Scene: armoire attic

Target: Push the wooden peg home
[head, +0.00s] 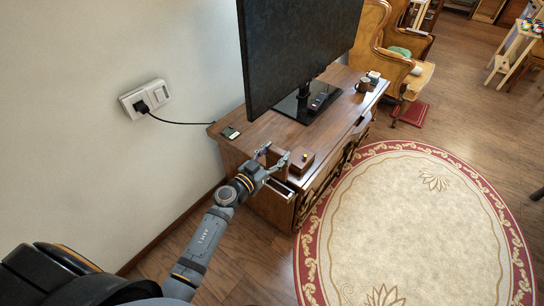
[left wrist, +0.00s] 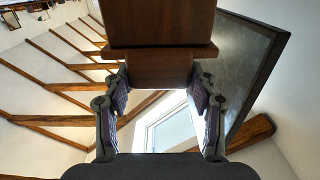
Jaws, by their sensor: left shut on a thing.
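My left gripper (head: 274,157) is at the near end of the wooden cabinet, with its two fingers spread around a brown wooden block. In the left wrist view, the wooden block (left wrist: 152,68) sits between the fingertips (left wrist: 160,90), with a wider ledge and a larger dark wooden part above it. Whether this block is the peg I cannot tell. A small wooden box (head: 301,163) with a tiny yellow spot on top is on the cabinet top, just right of the gripper. My right gripper is not in view.
The cabinet (head: 338,112) carries a large screen (head: 297,48), a phone (head: 230,132), a remote (head: 318,101) and a mug (head: 362,86). An open drawer (head: 280,187) is below the gripper. A wall socket (head: 146,98) is at left. The round rug (head: 415,225) is clear.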

